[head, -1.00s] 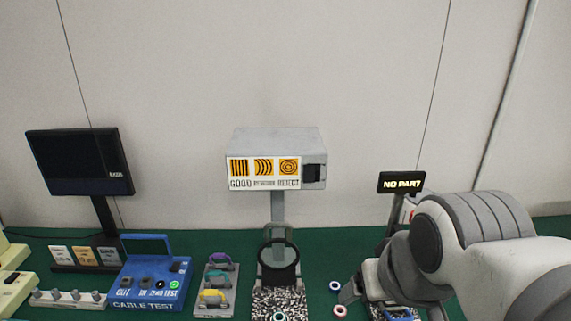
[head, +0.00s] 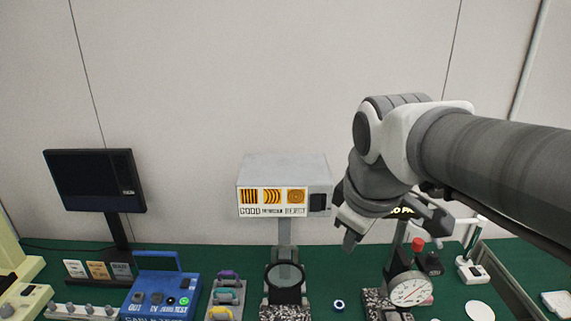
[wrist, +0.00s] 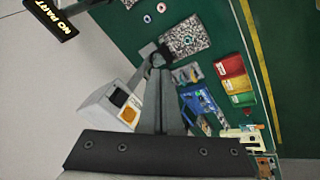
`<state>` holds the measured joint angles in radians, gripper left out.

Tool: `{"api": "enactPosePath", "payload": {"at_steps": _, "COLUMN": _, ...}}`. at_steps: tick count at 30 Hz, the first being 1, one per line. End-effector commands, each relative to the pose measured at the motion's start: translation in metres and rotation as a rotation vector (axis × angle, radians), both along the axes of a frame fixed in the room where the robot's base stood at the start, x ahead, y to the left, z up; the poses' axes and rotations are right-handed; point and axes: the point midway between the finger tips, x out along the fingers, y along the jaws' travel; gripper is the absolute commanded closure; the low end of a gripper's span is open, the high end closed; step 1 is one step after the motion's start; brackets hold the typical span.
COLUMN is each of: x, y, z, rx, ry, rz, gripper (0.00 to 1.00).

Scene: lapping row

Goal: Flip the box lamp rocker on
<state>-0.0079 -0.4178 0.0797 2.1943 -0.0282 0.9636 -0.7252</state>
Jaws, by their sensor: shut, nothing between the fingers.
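The box lamp (head: 284,172) is a grey box on a post, with a white front of orange fringe patterns and a GOOD/REJECT label. Its black rocker (head: 317,203) is at the right end of the front. The lamp also shows left of my fingers in the wrist view (wrist: 99,106), with the dark rocker (wrist: 118,97) facing them. My gripper (head: 349,236) hangs right of the rocker and a little lower in the head view, apart from it. Its fingers (wrist: 167,72) are shut and empty. Which way the rocker is tipped cannot be told.
A black-ringed magnifier (head: 285,277) stands below the lamp. A dial gauge (head: 410,290) and a NO PART sign (wrist: 50,20) are to the right. A blue cable test box (head: 165,290) and a monitor (head: 95,180) are left. The wall above is clear.

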Motion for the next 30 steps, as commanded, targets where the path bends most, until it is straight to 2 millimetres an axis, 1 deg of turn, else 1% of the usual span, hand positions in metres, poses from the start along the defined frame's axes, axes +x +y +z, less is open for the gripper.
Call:
{"api": "enactPosePath", "payload": {"at_steps": 1, "x": 0.012, "y": 0.004, "z": 0.015, "rx": -0.034, "ry": 0.013, "rz": 0.082, "gripper": 1.0}}
{"api": "enactPosePath", "payload": {"at_steps": 4, "x": 0.032, "y": 0.012, "z": 0.03, "rx": -0.099, "ry": 0.037, "rz": 0.247, "gripper": 1.0}}
{"api": "enactPosePath", "payload": {"at_steps": 9, "x": 0.06, "y": 0.024, "z": 0.047, "rx": -0.184, "ry": 0.065, "rz": 0.484, "gripper": 1.0}}
{"api": "enactPosePath", "payload": {"at_steps": 12, "x": 0.071, "y": 0.028, "z": 0.051, "rx": -0.216, "ry": 0.075, "rz": 0.579, "gripper": 1.0}}
{"api": "enactPosePath", "payload": {"at_steps": 18, "x": 0.08, "y": 0.033, "z": 0.054, "rx": -0.244, "ry": 0.083, "rz": 0.665, "gripper": 1.0}}
{"api": "enactPosePath", "payload": {"at_steps": 30, "x": 0.081, "y": 0.033, "z": 0.051, "rx": -0.246, "ry": 0.084, "rz": 0.667, "gripper": 1.0}}
